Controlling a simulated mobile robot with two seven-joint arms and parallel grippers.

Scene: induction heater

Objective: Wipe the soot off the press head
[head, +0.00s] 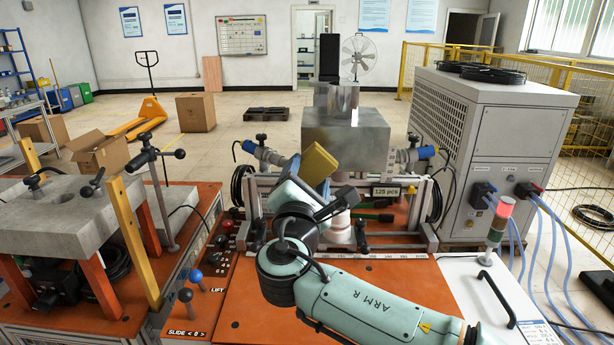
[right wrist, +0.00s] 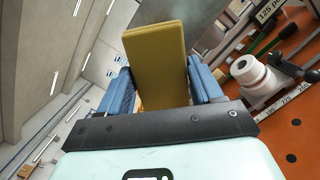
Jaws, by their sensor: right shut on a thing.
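The press head appears to be the grey metal block (head: 345,140) at the middle of the head view, with a smaller metal piece (head: 336,97) on top. I cannot make out soot on the faces I see. My right gripper (head: 311,177) is shut on a yellow wiping pad (head: 318,163), which sticks up past the fingers in front of the block. In the right wrist view the pad (right wrist: 157,60) sits between the two blue fingers, with a grey metal surface (right wrist: 175,12) behind it. I cannot tell whether they touch. My left gripper is out of view.
A white round fitting (head: 340,228) stands below the block, beside my right arm. Blue-ended clamps (head: 262,153) flank the block. Levers with blue and black knobs (head: 195,275) stand at the front left. A red signal lamp (head: 504,207) and a large grey chiller cabinet (head: 495,120) are at right.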

